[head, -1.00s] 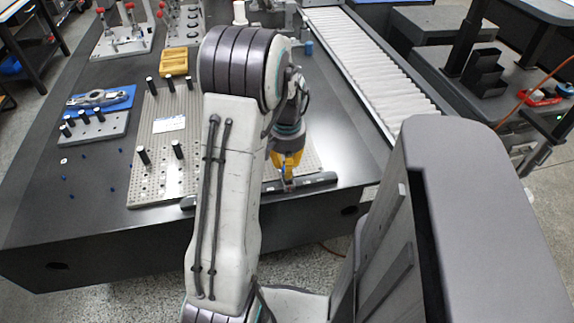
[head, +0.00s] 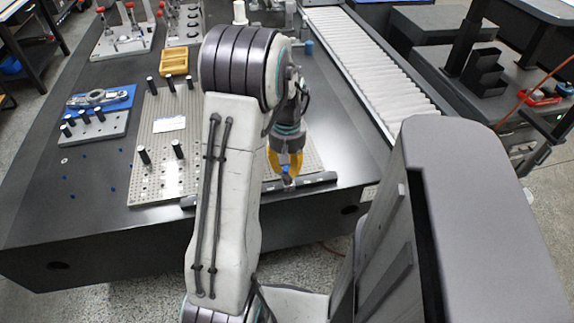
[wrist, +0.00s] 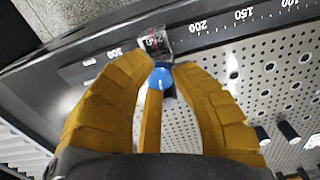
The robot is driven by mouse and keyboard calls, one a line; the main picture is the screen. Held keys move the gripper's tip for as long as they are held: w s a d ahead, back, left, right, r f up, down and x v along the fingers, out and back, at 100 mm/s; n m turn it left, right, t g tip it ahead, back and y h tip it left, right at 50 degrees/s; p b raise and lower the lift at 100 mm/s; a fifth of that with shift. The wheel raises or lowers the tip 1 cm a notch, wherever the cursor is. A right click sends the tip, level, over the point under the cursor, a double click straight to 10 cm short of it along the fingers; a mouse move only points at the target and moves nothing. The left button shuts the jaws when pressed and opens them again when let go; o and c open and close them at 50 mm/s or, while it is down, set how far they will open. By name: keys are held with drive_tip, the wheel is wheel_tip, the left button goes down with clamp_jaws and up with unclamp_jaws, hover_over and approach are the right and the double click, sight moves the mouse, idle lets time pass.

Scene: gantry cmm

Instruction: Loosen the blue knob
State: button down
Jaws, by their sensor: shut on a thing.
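The blue knob (wrist: 160,78) shows in the wrist view between my yellow fingers, beside a small clear slider window (wrist: 154,42) on the dark ruler rail (wrist: 215,32). My gripper (wrist: 163,70) is shut on the knob, with fingers on both sides and one in the middle partly covering it. In the head view my gripper (head: 286,172) points down at the rail (head: 318,180) along the near edge of the perforated plate. The knob is too small and too hidden there to make out clearly.
The perforated plate (head: 158,185) with black posts lies behind and left of the rail. A roller conveyor (head: 365,60) runs at the right. The table's near left surface is mostly clear.

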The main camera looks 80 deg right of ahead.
sight(287, 168)
drive_tip(key=shift+a+f, duration=0.15)
drive_tip(key=c, duration=1)
unclamp_jaws()
drive_tip(key=shift+c, duration=0.2)
drive_tip(key=shift+r, duration=0.6)
wheel_tip(287, 168, up, 11)
